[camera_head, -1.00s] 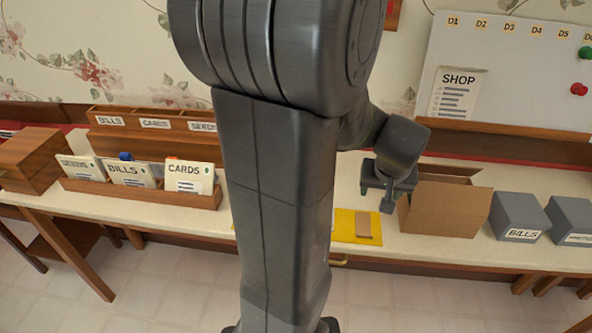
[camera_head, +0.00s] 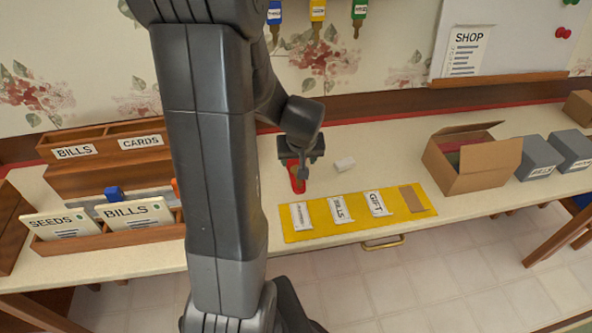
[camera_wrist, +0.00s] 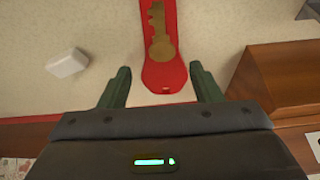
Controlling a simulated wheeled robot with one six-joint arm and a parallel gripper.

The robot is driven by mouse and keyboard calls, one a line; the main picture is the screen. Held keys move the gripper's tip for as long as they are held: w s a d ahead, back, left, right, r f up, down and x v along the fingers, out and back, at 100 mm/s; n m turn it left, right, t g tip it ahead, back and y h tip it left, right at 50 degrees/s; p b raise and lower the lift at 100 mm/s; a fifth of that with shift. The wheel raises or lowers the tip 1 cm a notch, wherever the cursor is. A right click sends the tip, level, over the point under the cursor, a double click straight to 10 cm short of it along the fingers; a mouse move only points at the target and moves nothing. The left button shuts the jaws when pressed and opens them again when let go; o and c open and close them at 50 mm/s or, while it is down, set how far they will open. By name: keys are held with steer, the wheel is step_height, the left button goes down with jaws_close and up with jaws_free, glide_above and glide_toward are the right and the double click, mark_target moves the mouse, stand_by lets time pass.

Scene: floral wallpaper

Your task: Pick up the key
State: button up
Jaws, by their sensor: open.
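A brass key (camera_wrist: 161,35) lies along a red tag (camera_wrist: 165,75) on the pale worktop in the wrist view. In the head view the red tag (camera_head: 296,180) shows just below my gripper (camera_head: 300,165), and the key on it is too small to make out. In the wrist view my gripper (camera_wrist: 162,82) is open, its two dark green fingers either side of the tag's lower end. Nothing is held. I cannot tell how high the fingers are above the worktop.
A small white block (camera_head: 345,163) lies right of the tag. A yellow mat (camera_head: 292,235) with several labelled pieces is nearer the front edge. Wooden organisers (camera_head: 110,170) stand left, an open cardboard box (camera_head: 480,180) right. Coloured tags (camera_head: 317,12) hang on the wall.

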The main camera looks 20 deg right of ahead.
mark_target(296, 166)
steer(key=shift+w+x, duration=0.2)
steer(key=shift+x, duration=1)
steer(key=shift+w+x, duration=0.15)
steer(key=shift+x, duration=1.05)
steer(key=shift+a+r, duration=0.1)
steer(key=shift+r, duration=0.05)
steer(key=shift+c, duration=0.5)
steer(key=c, duration=1)
steer(key=shift+c, duration=0.2)
